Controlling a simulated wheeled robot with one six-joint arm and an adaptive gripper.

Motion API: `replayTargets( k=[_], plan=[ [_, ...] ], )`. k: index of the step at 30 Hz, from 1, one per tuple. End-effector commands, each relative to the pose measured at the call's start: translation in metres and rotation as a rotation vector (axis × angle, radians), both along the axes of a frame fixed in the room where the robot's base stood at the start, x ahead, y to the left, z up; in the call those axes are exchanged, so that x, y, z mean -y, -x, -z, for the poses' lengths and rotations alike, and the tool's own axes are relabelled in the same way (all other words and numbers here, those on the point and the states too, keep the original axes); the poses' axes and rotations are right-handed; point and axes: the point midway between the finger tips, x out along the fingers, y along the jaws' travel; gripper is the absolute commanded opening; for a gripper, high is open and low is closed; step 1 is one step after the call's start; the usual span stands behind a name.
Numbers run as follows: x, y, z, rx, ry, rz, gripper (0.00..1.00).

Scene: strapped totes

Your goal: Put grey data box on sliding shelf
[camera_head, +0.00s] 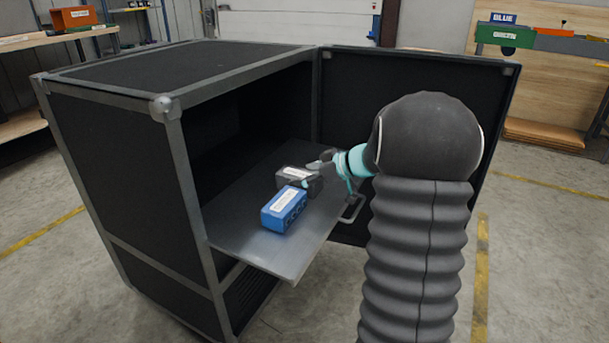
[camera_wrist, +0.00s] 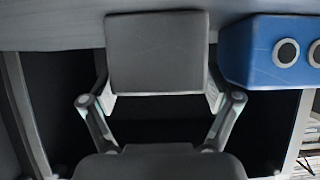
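The grey data box (camera_head: 300,180) is dark grey with a white label and appears to rest on the pulled-out sliding shelf (camera_head: 250,238) of the black case. It stands close beside a blue box (camera_head: 285,209). My gripper (camera_head: 318,178) reaches in from the right and is at the grey box, covering part of it. In the wrist view, the grey box (camera_wrist: 157,55) fills the space between my two fingers (camera_wrist: 158,95), one on each side. I cannot tell whether the fingers press on it or stand slightly apart.
The black case (camera_head: 120,160) surrounds the shelf, with its door (camera_head: 410,85) swung open at the right, behind my arm. In the wrist view, the blue box (camera_wrist: 262,50) is just right of my right-hand finger. Bare shelf lies in front of and left of the boxes.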

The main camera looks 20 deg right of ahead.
Motion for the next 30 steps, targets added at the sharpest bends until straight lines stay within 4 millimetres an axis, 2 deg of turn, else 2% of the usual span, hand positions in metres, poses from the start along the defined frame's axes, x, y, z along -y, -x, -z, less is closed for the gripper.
replayTargets(
  k=[11, 14, 24, 30],
  plan=[
    [0.002, 0.002, -0.005, 0.001, 0.000, 0.001, 0.89],
    [0.010, 0.011, -0.012, 0.001, 0.000, 0.004, 0.89],
    [0.046, 0.057, -0.044, 0.001, 0.002, 0.004, 0.89],
    [0.060, 0.076, -0.056, 0.001, 0.000, 0.002, 0.89]
  ],
)
